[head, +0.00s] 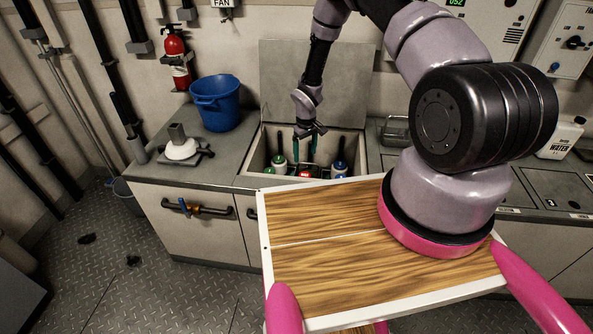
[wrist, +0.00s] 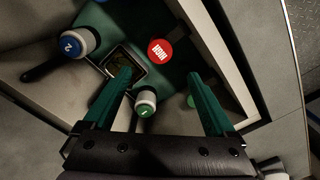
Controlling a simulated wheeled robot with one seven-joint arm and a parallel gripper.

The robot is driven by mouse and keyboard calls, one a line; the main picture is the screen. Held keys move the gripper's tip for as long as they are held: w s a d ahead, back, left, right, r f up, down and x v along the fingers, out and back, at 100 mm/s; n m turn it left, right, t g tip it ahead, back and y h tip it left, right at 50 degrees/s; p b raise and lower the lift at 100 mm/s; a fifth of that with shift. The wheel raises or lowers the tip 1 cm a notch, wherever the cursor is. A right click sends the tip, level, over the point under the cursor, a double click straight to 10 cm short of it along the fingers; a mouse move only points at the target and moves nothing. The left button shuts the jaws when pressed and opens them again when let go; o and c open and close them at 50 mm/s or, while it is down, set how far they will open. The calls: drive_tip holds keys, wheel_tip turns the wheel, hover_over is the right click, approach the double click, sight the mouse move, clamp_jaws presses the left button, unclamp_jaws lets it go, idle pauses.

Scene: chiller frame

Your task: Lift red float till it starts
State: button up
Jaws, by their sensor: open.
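The red float (head: 305,174) sits low in the open well (head: 255,150) of the counter, between a green-topped item and a blue-topped one. In the wrist view it is a round red disc (wrist: 161,52) with white lettering; its lower part is hidden. My gripper (head: 305,158) points down into the well above the red float. Its two green fingers stand wide apart and hold nothing. In the wrist view the red disc lies beyond the fingertips (wrist: 158,76), roughly between them and not touching.
A green cap marked 1 (wrist: 145,100) and a blue cap marked 2 (wrist: 72,45) stand close by. A square-framed opening (wrist: 137,64) lies near the left finger. The raised lid (head: 300,85) stands behind the well. A blue bucket (head: 217,105) stands left on the counter.

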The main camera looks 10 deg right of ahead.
sight(305, 175)
wheel_tip(305, 175, down, 10)
drive_tip(key=shift+f, duration=0.15)
idle(0.3)
drive_tip(key=shift+c, duration=0.3)
